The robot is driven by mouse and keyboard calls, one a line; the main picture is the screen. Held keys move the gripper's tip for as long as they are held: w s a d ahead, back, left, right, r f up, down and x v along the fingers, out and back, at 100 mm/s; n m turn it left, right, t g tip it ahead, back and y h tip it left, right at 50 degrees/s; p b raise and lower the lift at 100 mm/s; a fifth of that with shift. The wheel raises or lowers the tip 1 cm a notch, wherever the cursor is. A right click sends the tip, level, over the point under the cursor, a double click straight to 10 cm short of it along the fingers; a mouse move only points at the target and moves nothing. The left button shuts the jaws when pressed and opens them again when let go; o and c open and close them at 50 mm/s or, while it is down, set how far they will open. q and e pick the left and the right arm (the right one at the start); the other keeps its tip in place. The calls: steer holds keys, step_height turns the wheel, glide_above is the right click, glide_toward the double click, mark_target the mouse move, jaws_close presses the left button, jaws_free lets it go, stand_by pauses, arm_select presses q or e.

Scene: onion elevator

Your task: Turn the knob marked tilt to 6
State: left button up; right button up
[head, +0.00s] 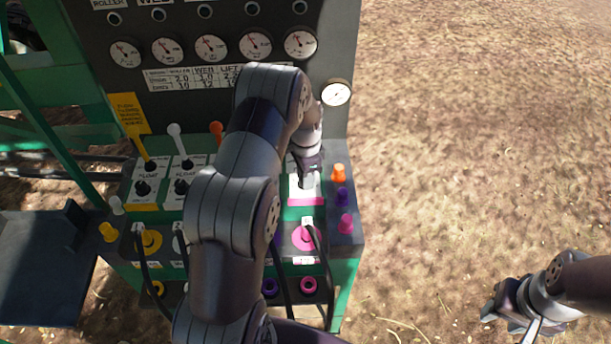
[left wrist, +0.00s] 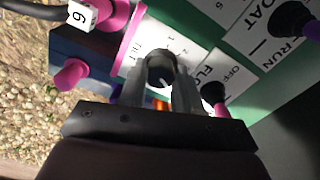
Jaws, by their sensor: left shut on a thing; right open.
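The black tilt knob (left wrist: 160,68) shows in the left wrist view on a white plate (left wrist: 137,58) with a pink edge and partly hidden lettering. Small numbers are printed beside it. My left gripper (left wrist: 163,85) is shut on the knob, one finger on each side. A small pale mark shows on the knob, but I cannot read its setting. In the head view my left gripper (head: 306,170) points down onto the pink-edged plate (head: 305,200) at the panel's right, hiding the knob. My right gripper (head: 513,312) is open and empty over the ground.
More knobs and levers (head: 175,137) stand on the panel to the left. Pink, purple and orange plugs (head: 346,224) stick up at its right edge. Black hoses (head: 322,262) hang in front. A gauge board (head: 210,80) rises behind. Bare ground (head: 470,150) lies to the right.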

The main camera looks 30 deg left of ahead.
arm_select(q)
steer(key=m, duration=1.1)
steer(key=shift+b, duration=0.35)
steer(key=shift+m, duration=1.9)
steer(key=o, duration=1.1)
steer(key=shift+s, duration=0.1)
steer(key=shift+c, duration=0.2)
steer(key=shift+r, duration=0.15)
